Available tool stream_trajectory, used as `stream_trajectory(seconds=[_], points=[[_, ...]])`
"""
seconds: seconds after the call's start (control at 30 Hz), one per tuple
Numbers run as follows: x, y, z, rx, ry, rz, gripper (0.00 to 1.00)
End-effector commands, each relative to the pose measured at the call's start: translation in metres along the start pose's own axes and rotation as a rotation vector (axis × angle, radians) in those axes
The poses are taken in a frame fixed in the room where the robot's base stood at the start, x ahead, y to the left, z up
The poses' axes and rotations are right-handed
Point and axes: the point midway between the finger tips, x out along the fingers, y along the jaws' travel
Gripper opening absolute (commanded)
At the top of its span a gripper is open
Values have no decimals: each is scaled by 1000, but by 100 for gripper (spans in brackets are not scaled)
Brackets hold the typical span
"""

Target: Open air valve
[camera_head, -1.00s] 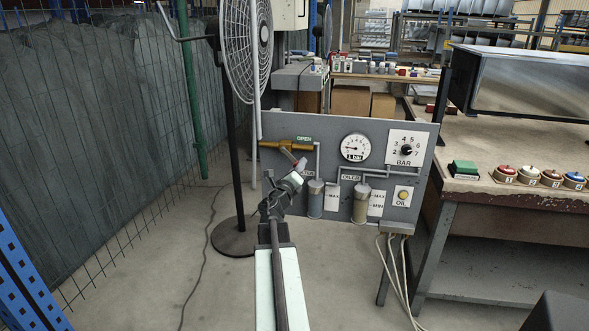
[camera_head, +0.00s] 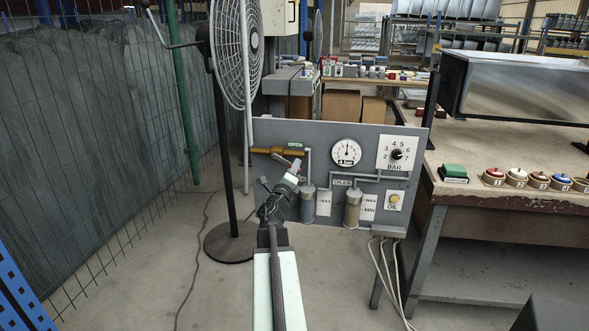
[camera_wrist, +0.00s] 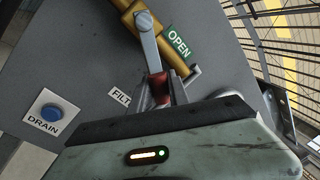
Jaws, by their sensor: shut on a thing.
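The air valve has a brass body (camera_head: 264,150) at the upper left of the grey panel, beside a green OPEN label (camera_wrist: 178,41). In the wrist view its grey lever (camera_wrist: 149,41) crosses the brass body (camera_wrist: 178,62) and ends in a red handle (camera_wrist: 160,86). My gripper (camera_wrist: 162,94) is shut on the red handle, with a finger on each side. In the head view my gripper (camera_head: 293,168) is just below and right of the valve and partly covers the lever. The pressure gauge (camera_head: 346,151) reads 4 bar, its needle near upright.
The panel (camera_head: 420,160) also carries a BAR dial (camera_head: 397,154), two cylindrical bowls and a yellow OIL button (camera_head: 394,198). A blue DRAIN button (camera_wrist: 51,113) is lower left in the wrist view. A fan (camera_head: 229,50) stands left; a workbench (camera_head: 500,205) stands right.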

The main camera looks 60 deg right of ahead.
Motion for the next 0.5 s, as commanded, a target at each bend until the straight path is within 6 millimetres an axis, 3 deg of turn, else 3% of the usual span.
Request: stream_trajectory(seconds=[0.07, 0.1, 0.13, 0.5], points=[[-1, 1, 2, -1, -4, 2, 0], [-1, 1, 2, -1, -4, 2, 33], [-1, 1, 2, -1, -3, 2, 41], [-2, 1, 1, 1, -1, 1, 43]])
